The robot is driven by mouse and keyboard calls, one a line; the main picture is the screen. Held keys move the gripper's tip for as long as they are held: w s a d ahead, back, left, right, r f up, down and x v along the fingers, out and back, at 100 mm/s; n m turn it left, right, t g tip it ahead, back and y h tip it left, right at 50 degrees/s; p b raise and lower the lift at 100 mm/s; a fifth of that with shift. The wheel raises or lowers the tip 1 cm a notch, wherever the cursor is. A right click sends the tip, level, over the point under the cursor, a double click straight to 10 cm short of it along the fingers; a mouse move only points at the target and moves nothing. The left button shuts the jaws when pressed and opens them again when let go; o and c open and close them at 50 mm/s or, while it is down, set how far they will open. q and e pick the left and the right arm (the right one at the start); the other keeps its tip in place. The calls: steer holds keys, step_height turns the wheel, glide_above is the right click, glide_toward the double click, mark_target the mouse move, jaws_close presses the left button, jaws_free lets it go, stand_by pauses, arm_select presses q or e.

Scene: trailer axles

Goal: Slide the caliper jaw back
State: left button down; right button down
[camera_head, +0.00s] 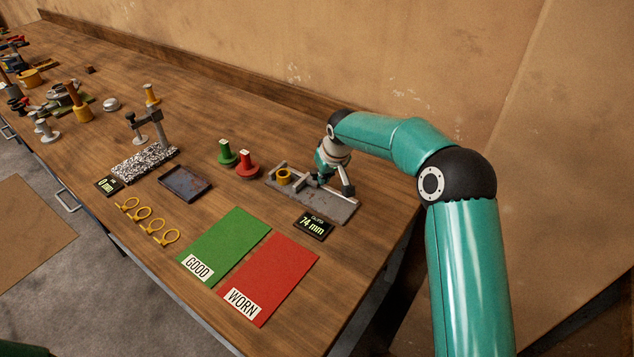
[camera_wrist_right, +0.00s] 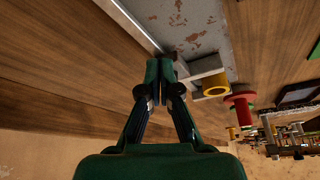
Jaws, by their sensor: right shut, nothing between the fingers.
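The caliper is a grey, rust-spotted metal plate (camera_head: 325,208) with a rail, near the right end of the bench. A yellow ring (camera_head: 284,176) sits at its left end; it also shows in the right wrist view (camera_wrist_right: 215,86). A grey block (camera_wrist_right: 206,67), which looks like the caliper jaw, lies between the ring and my fingers. My right gripper (camera_head: 324,179) is over the plate, to the right of the ring; in the right wrist view its fingers (camera_wrist_right: 161,75) are together and empty, close beside the block. I cannot tell whether they touch it. My left gripper is out of view.
A display (camera_head: 314,226) in front of the caliper reads 74 mm. Green GOOD (camera_head: 225,245) and red WORN (camera_head: 270,275) mats lie nearer. Red (camera_head: 247,165) and green (camera_head: 227,154) stamps stand left of the caliper. A dark tray (camera_head: 185,183) and several yellow rings (camera_head: 142,213) lie further left.

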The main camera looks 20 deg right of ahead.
steer(key=shift+s+d+b, duration=0.25)
steer(key=shift+s+b, duration=0.2)
step_height(320, 180, up, 7)
steer(key=p, duration=0.5)
stand_by(0.4)
stand_by(0.4)
